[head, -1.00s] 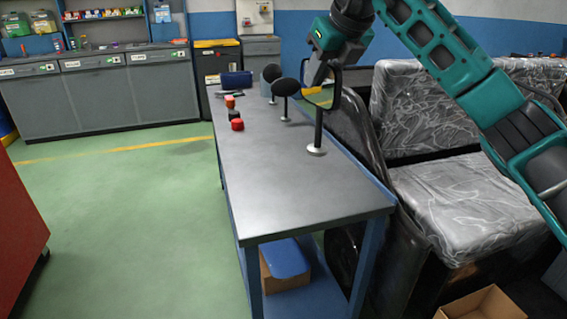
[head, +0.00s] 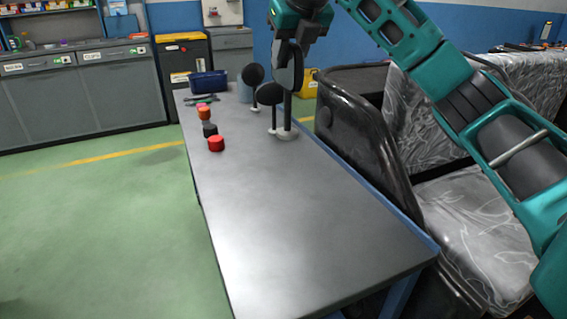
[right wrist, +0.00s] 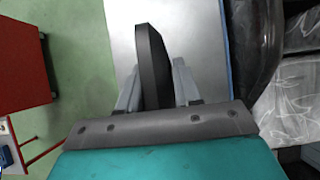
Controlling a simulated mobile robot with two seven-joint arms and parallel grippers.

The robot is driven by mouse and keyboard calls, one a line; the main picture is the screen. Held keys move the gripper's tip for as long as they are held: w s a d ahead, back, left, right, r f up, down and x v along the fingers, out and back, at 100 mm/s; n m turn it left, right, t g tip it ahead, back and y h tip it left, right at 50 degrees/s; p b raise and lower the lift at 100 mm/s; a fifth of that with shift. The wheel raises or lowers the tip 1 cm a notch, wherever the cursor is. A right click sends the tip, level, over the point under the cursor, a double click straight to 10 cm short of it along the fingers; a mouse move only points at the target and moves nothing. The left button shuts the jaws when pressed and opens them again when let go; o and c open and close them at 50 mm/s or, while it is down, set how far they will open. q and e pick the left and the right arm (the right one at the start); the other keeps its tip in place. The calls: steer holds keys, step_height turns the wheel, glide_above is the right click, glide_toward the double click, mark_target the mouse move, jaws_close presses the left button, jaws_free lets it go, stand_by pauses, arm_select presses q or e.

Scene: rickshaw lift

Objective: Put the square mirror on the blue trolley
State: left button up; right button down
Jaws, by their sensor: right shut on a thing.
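The square mirror (head: 289,70), dark-backed and seen nearly edge-on, stands upright on a black stem with a pale round foot in the head view. My right gripper (head: 290,47) comes down from above and is shut on the mirror's upper part. In the right wrist view the mirror's black edge (right wrist: 152,65) lies between the two grey fingers. I cannot tell whether its foot touches the tabletop or is slightly above it. My left gripper is not in view. No blue trolley can be clearly made out apart from the blue-framed table.
The grey-topped, blue-framed table (head: 300,220) has a wide clear front part. Two round black mirrors (head: 270,95) stand close beside the square one. Red and black caps (head: 216,144) and a blue box (head: 209,82) lie at its left and back. A vehicle (head: 355,125) stands close at right.

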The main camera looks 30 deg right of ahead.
mark_target(290, 115)
step_height(290, 115, down, 13)
steer(key=shift+s+r+b, duration=0.1)
steer(key=shift+s+b, duration=0.05)
steer(key=shift+b, duration=1)
step_height(290, 115, down, 5)
steer(key=shift+f+b, duration=0.2)
steer(key=shift+b, duration=0.2)
steer(key=shift+f, duration=0.1)
steer(key=c, duration=0.8)
jaws_free()
